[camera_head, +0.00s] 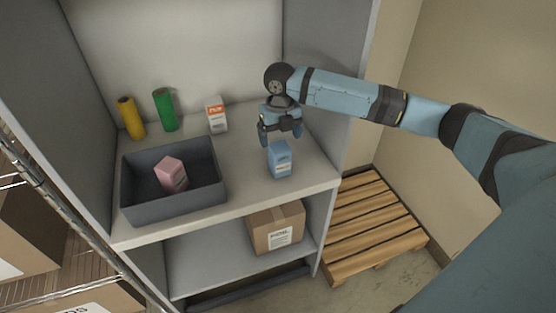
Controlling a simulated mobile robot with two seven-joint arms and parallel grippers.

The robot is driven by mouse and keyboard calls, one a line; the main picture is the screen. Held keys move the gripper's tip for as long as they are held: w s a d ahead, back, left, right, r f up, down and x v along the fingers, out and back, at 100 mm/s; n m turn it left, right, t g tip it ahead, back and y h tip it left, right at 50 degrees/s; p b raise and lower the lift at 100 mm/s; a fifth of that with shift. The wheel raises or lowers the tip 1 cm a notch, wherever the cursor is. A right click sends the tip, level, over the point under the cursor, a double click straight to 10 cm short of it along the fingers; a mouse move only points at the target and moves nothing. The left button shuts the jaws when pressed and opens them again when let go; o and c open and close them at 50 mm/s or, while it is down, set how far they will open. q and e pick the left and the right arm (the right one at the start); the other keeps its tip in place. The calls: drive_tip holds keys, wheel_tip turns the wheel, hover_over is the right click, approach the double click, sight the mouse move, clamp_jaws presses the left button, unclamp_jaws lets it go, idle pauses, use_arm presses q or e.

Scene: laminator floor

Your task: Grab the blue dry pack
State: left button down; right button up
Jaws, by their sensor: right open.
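The blue dry pack (280,161) is a small blue carton with a pale label. It stands upright on the upper shelf (245,205), toward its right side. My right gripper (279,140) hangs pointing down just above and behind the pack. Its fingers are apart, with nothing seen between them. Whether a finger touches the top of the pack, I cannot tell. My left gripper is not in view.
A dark grey bin (176,207) holding a pink carton (171,174) is at the left. A yellow roll (131,118), a green roll (165,110) and a white-orange carton (216,115) stand behind. A cardboard box (275,229) sits below. A wooden pallet (370,228) lies right.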

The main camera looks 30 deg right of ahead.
sight(280, 147)
wheel_tip(280, 147, down, 8)
drive_tip(key=shift+w+r, duration=0.1)
drive_tip(key=shift+w, duration=0.05)
drive_tip(key=c, duration=1.1)
drive_tip(key=shift+r, duration=0.15)
